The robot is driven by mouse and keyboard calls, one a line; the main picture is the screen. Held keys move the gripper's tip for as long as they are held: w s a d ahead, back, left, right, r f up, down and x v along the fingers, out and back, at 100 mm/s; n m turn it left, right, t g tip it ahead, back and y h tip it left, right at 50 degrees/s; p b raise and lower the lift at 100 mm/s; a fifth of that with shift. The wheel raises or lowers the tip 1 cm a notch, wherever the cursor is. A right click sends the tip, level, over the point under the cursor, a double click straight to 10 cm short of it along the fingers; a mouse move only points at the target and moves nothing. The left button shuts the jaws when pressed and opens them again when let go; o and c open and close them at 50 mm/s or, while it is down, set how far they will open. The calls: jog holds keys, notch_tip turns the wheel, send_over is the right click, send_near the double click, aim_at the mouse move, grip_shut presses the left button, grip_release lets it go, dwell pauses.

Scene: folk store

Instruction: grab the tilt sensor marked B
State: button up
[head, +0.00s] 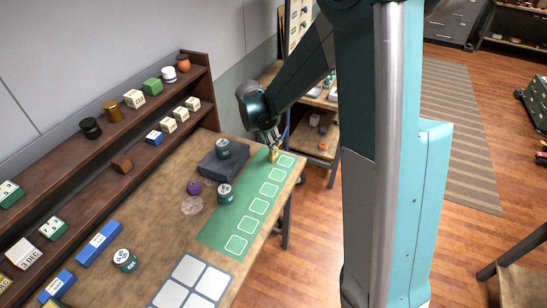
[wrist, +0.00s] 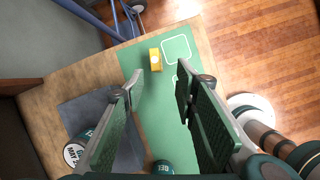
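A small yellow block (wrist: 155,63) lies on the green mat (wrist: 150,100), just left of a white outlined square; a pale spot shows on its top. In the head view the yellow block (head: 274,157) is at the mat's far end, under my gripper (head: 271,144). In the wrist view my gripper (wrist: 159,84) is open, with a wide gap between its fingers. The block shows beyond the fingertips, roughly in line with the gap, and nothing is held. I cannot read a letter B on any object, so I cannot tell which is the tilt sensor.
A dark labelled can (head: 222,148) stands on a grey slab (head: 213,165). Another can (head: 225,194) stands at the mat's left edge, near a purple round thing (head: 194,187). A third can (head: 125,260) is nearer. Wooden shelves (head: 90,150) line the left.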

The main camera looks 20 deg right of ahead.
jog(key=n, duration=0.2)
send_over(274, 154)
jog(key=a, duration=0.2)
jog(key=shift+a+f, duration=0.15)
jog(key=shift+f, duration=1.9)
jog(key=shift+f, duration=0.1)
jog(key=shift+x, duration=1.2)
jog(key=shift+d+x, duration=0.2)
jog(key=shift+x, duration=2.35)
jog(key=shift+s, duration=0.15)
grip_shut()
